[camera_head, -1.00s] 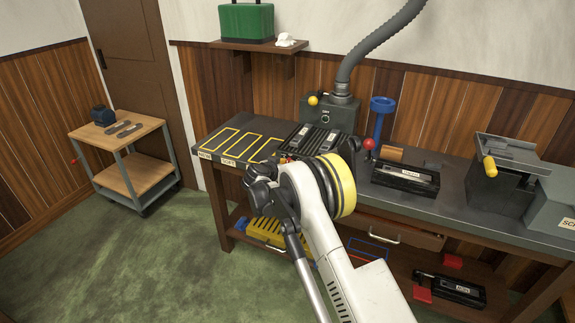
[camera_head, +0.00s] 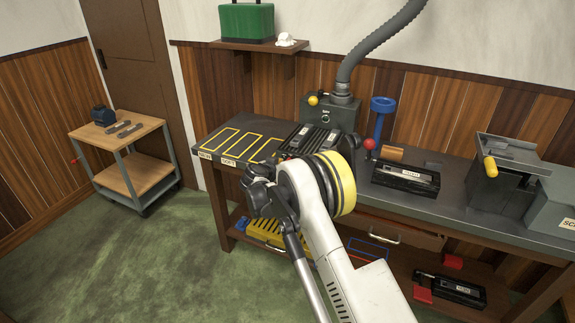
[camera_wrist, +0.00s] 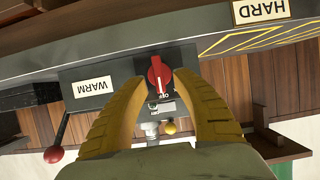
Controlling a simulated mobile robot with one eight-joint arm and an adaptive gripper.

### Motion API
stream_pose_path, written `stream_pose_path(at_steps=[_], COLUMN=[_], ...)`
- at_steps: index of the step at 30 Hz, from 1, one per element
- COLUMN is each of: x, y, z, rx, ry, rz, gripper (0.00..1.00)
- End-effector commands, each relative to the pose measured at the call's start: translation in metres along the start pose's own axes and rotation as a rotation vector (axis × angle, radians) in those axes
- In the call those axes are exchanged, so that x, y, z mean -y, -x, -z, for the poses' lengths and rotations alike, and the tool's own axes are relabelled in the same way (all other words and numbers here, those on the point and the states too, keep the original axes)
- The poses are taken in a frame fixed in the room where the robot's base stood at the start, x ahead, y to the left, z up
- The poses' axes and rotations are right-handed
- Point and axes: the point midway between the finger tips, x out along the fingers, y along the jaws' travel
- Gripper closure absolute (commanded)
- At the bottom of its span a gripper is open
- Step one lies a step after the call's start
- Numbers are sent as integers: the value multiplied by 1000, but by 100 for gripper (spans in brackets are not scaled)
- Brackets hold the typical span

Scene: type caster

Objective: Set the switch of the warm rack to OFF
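The warm rack's switch is a red knob (camera_wrist: 159,74) with a pale pointer line, on a dark panel beside the WARM label (camera_wrist: 92,87) in the wrist view. That view shows the panel upside down. Small lettering by the knob seems to include OFF; I cannot surely tell the setting. My gripper (camera_wrist: 162,80) is open, its two yellow fingers on either side of the knob, with gaps showing. In the head view the dark slotted rack (camera_head: 310,138) sits on the bench behind my arm, which hides the switch and my fingers.
The HARD label (camera_wrist: 261,10) and yellow bench outlines lie to the right in the wrist view. A red ball lever (camera_wrist: 54,154) is at lower left. In the head view, a hosed box (camera_head: 340,112) stands behind the rack, and a black cartridge unit (camera_head: 405,180) sits to its right.

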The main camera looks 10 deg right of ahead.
Motion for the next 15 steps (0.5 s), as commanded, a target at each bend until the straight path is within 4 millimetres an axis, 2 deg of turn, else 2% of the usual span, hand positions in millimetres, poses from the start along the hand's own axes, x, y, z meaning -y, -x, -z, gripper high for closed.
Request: stream_pose_path(at_steps=[9,15], x=[0,0], y=[70,100], z=[0,0], rx=[0,0], ry=[1,0], rz=[2,1], gripper=[67,67])
